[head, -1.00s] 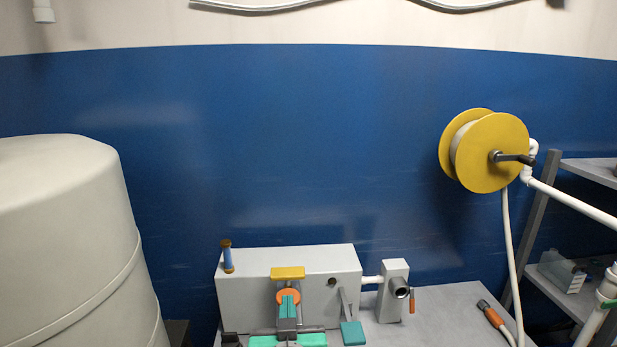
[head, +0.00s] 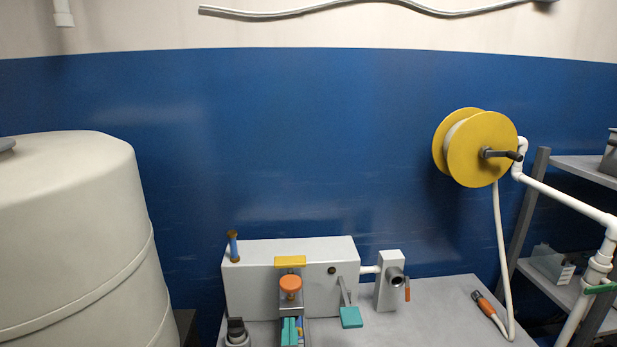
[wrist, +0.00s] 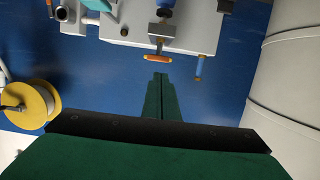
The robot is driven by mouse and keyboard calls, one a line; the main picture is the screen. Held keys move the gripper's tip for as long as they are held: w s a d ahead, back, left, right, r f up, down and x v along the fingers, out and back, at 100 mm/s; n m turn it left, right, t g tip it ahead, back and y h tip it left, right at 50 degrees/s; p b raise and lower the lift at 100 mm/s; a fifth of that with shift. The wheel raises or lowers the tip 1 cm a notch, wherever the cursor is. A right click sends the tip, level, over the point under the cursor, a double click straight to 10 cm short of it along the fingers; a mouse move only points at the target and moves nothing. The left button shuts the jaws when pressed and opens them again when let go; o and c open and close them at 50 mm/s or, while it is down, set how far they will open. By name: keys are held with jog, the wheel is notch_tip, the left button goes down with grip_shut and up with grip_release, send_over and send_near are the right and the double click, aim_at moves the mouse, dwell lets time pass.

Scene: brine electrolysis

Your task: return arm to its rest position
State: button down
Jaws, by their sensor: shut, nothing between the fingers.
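My gripper (head: 292,320) shows at the bottom edge of the head view as a narrow pair of teal fingers, in front of the grey box unit and below its orange knob. In the wrist view my gripper (wrist: 158,76) has its dark green fingers pressed together with nothing between them. The grey box unit (head: 250,285) stands on the bench, with the orange knob (head: 290,283) and a yellow tab (head: 290,261) at its front. In the wrist view the fingertips point towards the box unit (wrist: 205,25), with blue showing around them. The rest of my arm is out of the head view.
A large pale tank (head: 75,230) stands at the left. A yellow reel (head: 480,148) with a hanging white hose is at the right, near shelves (head: 590,170). The bench's right part is mostly clear.

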jog(key=s+d+f, duration=0.3)
jog(key=s+f, duration=1.4)
jog(key=f, duration=0.3)
jog(key=s+d+f+h, duration=0.1)
jog(key=s, duration=2.2)
jog(key=shift+f+m, duration=0.25)
jog(key=shift+m, duration=0.15)
